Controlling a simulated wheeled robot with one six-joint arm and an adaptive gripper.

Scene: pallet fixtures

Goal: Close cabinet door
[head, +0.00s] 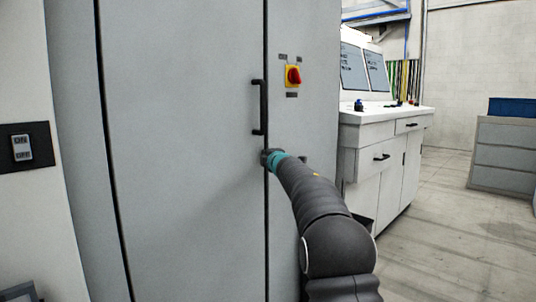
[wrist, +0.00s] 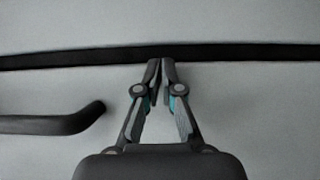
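The cabinet door (head: 185,150) is a tall light-grey panel with a black bar handle (head: 259,107) near its right edge. A narrow dark seam runs along that edge; the door looks about flush with the panel beside it, but I cannot tell if it is fully closed. My gripper (head: 268,157) is at this edge, just below the handle. In the wrist view my gripper (wrist: 160,66) has its fingertips together at the dark seam (wrist: 230,52), with nothing seen between them. The handle (wrist: 50,122) is to their left, apart from the fingers. Contact with the door is unclear.
A red and yellow rotary switch (head: 293,76) is on the cabinet panel right of the seam. A white control desk (head: 385,135) stands to the right. A grey drawer unit (head: 503,150) is farther right, with open floor (head: 450,230) between. An ON/OFF switch (head: 22,147) is at left.

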